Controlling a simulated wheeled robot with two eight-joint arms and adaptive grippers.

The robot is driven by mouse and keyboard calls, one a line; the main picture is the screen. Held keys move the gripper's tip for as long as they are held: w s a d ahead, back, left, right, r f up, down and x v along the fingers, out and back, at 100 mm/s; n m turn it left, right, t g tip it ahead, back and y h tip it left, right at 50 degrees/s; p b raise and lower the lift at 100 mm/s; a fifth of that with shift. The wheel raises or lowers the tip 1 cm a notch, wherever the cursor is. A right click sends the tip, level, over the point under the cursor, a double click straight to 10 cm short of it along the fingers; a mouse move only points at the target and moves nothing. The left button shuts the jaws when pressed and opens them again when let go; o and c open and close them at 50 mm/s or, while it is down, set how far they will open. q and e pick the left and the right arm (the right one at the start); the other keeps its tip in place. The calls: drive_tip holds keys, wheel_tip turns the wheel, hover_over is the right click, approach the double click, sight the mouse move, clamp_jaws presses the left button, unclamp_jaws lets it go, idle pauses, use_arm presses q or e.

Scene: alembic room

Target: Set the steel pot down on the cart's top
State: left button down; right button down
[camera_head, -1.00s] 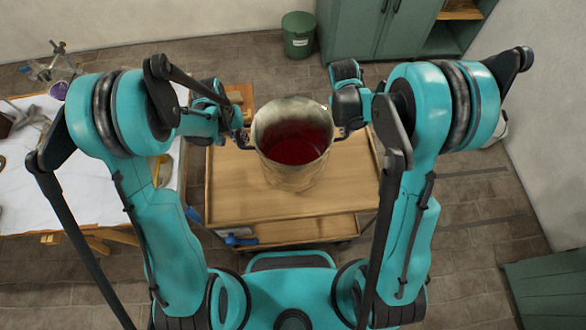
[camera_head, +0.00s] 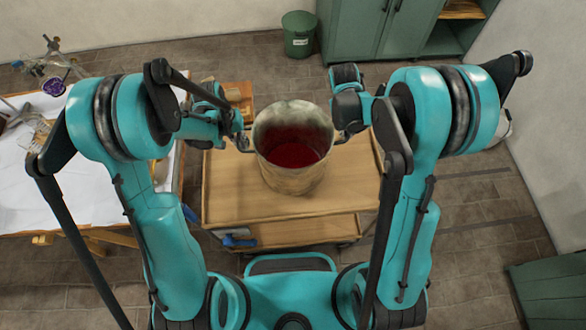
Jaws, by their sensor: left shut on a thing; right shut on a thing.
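The steel pot (camera_head: 290,178) is upright, with dark red contents inside, over the middle of the cart's wooden top (camera_head: 235,200). I cannot tell from this angle whether its base touches the top. My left gripper (camera_head: 246,143) is shut on the pot's left side near the rim. My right gripper (camera_head: 341,136) is shut on the pot's right side near the rim. The fingertips are small and partly hidden by the arms.
A table with a white cover (camera_head: 50,190) and glassware stands at the left. A green bin (camera_head: 298,36) and a green cabinet (camera_head: 365,35) stand at the back. The cart's lower shelf (camera_head: 300,230) shows below its top. Bare cart top lies in front of the pot.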

use_arm(q)
drive_tip(key=shift+f, duration=0.3)
use_arm(e)
drive_tip(key=shift+f, duration=0.25)
use_arm(q)
drive_tip(key=c, duration=1.6)
unclamp_jaws()
drive_tip(key=shift+r, duration=0.15)
drive_tip(key=shift+c, duration=0.2)
use_arm(e)
drive_tip(key=c, duration=1.6)
unclamp_jaws()
drive_tip(key=shift+r, duration=0.1)
use_arm(q)
wheel_tip(320, 180, up, 12)
drive_tip(key=a, duration=0.2)
drive_tip(key=shift+a, duration=0.15)
use_arm(e)
drive_tip(key=r, duration=0.4)
drive_tip(key=a+r, duration=0.1)
drive_tip(key=r, duration=0.3)
drive_tip(key=a+r, duration=0.1)
drive_tip(key=r, duration=0.2)
drive_tip(key=shift+s+a+r, duration=0.1)
drive_tip(key=shift+a+r, duration=0.1)
drive_tip(key=shift+r, duration=0.2)
use_arm(q)
drive_tip(key=shift+s, duration=0.15)
